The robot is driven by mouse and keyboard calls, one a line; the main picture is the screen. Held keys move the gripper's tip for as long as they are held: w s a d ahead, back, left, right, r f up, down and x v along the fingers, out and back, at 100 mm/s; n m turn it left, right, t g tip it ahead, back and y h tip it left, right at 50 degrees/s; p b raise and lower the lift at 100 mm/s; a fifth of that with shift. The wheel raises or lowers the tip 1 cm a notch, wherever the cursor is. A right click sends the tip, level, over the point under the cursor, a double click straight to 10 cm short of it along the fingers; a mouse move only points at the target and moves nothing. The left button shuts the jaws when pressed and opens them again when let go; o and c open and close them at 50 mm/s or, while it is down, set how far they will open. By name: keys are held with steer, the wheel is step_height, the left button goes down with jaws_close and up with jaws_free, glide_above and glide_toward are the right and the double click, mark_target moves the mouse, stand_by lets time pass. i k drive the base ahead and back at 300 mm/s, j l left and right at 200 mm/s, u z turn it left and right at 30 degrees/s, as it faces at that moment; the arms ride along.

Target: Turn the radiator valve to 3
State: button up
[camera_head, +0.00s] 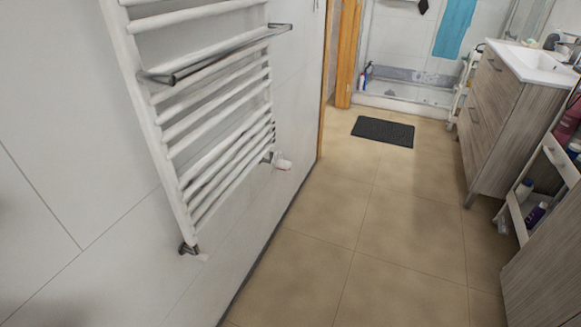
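A white ladder-style towel radiator (222,128) hangs on the left wall. At its lower far corner, a small white valve head (284,164) sticks out from a metal fitting. The numbers on the valve are too small to read, so its setting cannot be told. Another metal fitting (188,248) sits at the radiator's lower near corner. My gripper is not in view.
The tiled floor (351,228) in front of the radiator is clear. A dark mat (383,131) lies further back before the shower. A wooden vanity (495,112) and a cosmetics cart (521,213) with bottles stand along the right side.

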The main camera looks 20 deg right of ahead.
mark_target(282, 165)
steer(key=i+l+z, duration=0.1)
steer(key=i+z, duration=0.2)
steer(key=i, duration=0.55)
steer(key=i+z, duration=0.35)
steer(key=i, duration=0.5)
steer(key=j, duration=0.1)
